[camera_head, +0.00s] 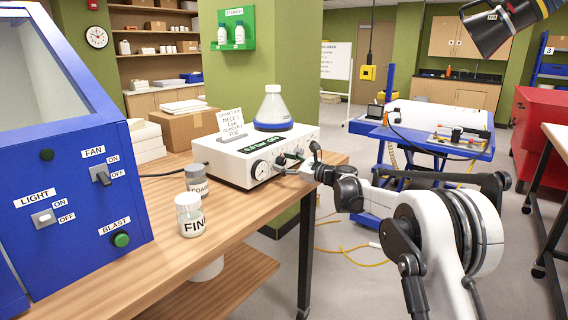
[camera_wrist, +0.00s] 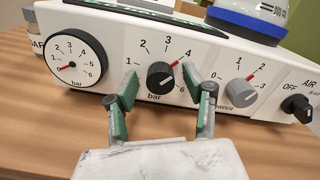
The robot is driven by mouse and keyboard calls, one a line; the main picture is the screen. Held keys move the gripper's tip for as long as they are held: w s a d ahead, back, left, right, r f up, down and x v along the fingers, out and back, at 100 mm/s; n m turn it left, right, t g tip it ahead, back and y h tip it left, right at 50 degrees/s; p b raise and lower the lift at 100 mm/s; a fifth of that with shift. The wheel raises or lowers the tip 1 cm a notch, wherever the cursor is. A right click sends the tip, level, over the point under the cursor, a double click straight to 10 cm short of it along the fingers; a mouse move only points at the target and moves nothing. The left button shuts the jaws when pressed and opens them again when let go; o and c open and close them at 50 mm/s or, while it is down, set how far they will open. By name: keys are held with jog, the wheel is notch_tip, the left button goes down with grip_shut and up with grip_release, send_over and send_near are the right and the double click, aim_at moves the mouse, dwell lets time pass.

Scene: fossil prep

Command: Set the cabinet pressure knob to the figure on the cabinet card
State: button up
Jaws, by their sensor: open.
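The black pressure knob (camera_wrist: 160,77) is on the white cabinet unit's front, inside a bar scale up to 6. Its red pointer is at about 4. My gripper (camera_wrist: 160,93) is open, with one green-padded finger on each side of the knob; I cannot tell whether either pad touches it. In the head view my gripper (camera_head: 285,166) is at the front of the white unit (camera_head: 215,157). The card (camera_head: 230,120) stands on top of the unit; its figures are too small to read surely.
A round gauge (camera_wrist: 72,64) left of the knob reads near 0. A grey powder knob (camera_wrist: 241,92) and a black air switch (camera_wrist: 297,107) are to the right. A flask (camera_head: 272,105) stands on the unit. Two jars, one marked FIN (camera_head: 190,214), stand on the bench in front.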

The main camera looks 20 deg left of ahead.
jog(key=v, duration=1.2)
dwell(0.5)
jog(key=s+d+r+n+t+h, duration=0.1)
jog(key=s+d+r+n+h, duration=0.3)
jog(key=s+d, duration=0.6)
jog(key=s+d+r+n+h, duration=0.4)
jog(key=s+d, duration=0.7)
jog(key=s+d+f+n+h, duration=0.4)
jog(key=s+d, duration=0.7)
jog(key=s, duration=0.3)
jog(key=s+d+f+n+t+h, duration=0.1)
jog(key=s+d+f+n+h, duration=0.3)
jog(key=s+d+f, duration=0.3)
jog(key=s+d+h, duration=0.1)
jog(key=s+d, duration=0.3)
jog(key=s, duration=0.3)
jog(key=shift+s+d+f+n, duration=0.2)
jog(key=shift+s+d+n, duration=0.05)
jog(key=shift+n, duration=0.15)
